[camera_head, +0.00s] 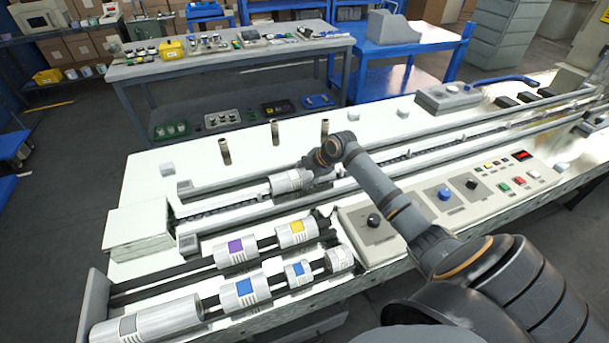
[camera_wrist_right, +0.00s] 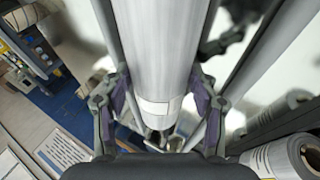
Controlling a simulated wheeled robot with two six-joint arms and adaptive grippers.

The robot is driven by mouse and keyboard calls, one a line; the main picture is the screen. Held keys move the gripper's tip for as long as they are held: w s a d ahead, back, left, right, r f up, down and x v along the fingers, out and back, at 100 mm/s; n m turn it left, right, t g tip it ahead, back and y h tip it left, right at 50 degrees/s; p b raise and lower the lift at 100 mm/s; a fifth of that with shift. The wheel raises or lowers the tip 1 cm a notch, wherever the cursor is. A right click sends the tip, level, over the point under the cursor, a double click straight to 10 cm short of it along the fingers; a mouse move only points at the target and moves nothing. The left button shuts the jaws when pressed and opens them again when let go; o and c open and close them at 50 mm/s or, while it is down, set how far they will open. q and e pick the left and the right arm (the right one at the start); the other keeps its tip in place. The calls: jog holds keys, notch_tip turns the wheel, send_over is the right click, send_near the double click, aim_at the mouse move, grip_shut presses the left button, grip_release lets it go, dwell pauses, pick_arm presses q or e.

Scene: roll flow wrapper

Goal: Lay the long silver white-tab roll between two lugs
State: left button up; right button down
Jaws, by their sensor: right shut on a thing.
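A silver roll (camera_head: 287,182) is held by my right gripper (camera_head: 312,174) over the rails of the long white machine bed. In the wrist view the silver roll (camera_wrist_right: 160,40) fills the middle, with a whitish tab (camera_wrist_right: 158,106) near its lower end. My right gripper's (camera_wrist_right: 158,95) two fingers close on its sides. The gripper and wrist hide part of the roll in the head view, so I cannot tell whether it touches the bed. I cannot tell for sure which parts are the lugs. My left gripper is not in view.
Front rack rails carry rolls with purple (camera_head: 236,250), yellow (camera_head: 296,232), blue (camera_head: 244,290) and grey (camera_head: 148,319) tabs. Several brown posts (camera_head: 275,133) stand behind the rails. A control panel (camera_head: 440,203) lies right of the rack, under my right arm. A white box (camera_head: 138,230) is at left.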

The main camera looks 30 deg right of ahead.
jog(key=shift+r, duration=0.15)
jog(key=shift+f+b, duration=0.3)
jog(key=shift+f, duration=0.25)
jog(key=shift+c, duration=1.5)
grip_release()
jog(key=shift+s+f, duration=0.1)
jog(key=v, duration=1.2)
